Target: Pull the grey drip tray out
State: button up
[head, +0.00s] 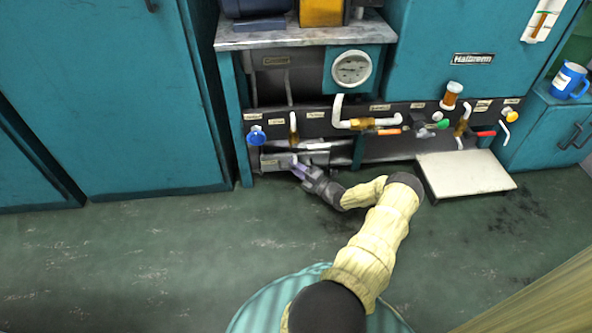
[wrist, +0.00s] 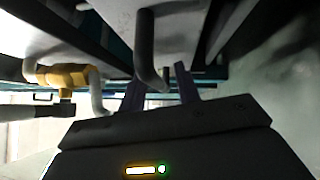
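The grey drip tray (head: 272,161) sits low in the left part of the machine, under the row of valves. Its pale grey front (wrist: 178,28) with a bent grey handle (wrist: 150,52) fills the upper middle of the wrist view. My gripper (head: 297,166) is at the tray's front, and covers part of it in the head view. In the wrist view its two dark fingers (wrist: 160,88) stand apart, with the handle's lower end between them. A gap shows beside the handle, so the fingers look open around it; contact is hard to tell.
A blue valve knob (head: 256,136) hangs just left above the tray. A brass valve with white pipe (head: 358,124) is to the right; a brass fitting (wrist: 62,77) also shows in the wrist view. A pale flat platform (head: 465,172) juts out at right. Floor in front is clear.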

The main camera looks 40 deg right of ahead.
grip_shut()
jog(key=shift+s, duration=0.1)
jog(key=s+a+p, duration=0.7)
jog(key=s+p, duration=0.2)
jog(key=s, duration=0.2)
jog(key=shift+s, duration=0.3)
jog(key=shift+f, duration=0.1)
grip_release()
jog(key=shift+s, duration=0.1)
